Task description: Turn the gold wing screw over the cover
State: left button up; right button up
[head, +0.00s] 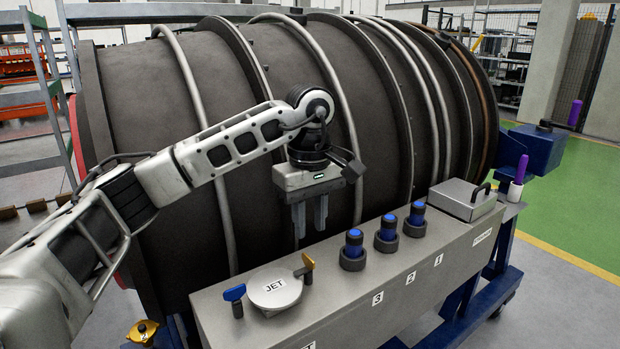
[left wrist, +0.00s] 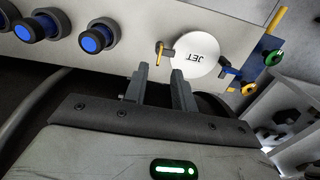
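The gold wing screw (head: 308,263) stands at the right edge of the round silver cover (head: 275,290) marked JET, on top of the grey box. Its gold wing sits on a dark post. In the left wrist view the gold wing screw (left wrist: 160,50) shows just beyond the fingertips, beside the cover (left wrist: 203,52). My left gripper (head: 309,234) points down behind the box, apart from the screw. Its two fingers are parted with nothing between them; the left wrist view also shows the gap (left wrist: 159,72). My right gripper is not in view.
A blue wing screw (head: 235,296) stands at the cover's left edge. Several blue-topped knobs (head: 387,232) and a silver case (head: 462,200) stand further right on the box (head: 340,305). The large dark engine casing (head: 240,130) rises close behind my gripper.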

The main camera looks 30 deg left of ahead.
pick_arm(q)
notch_tip(320, 180, up, 9)
jog(key=p, duration=0.1)
jog(key=shift+p, duration=0.3)
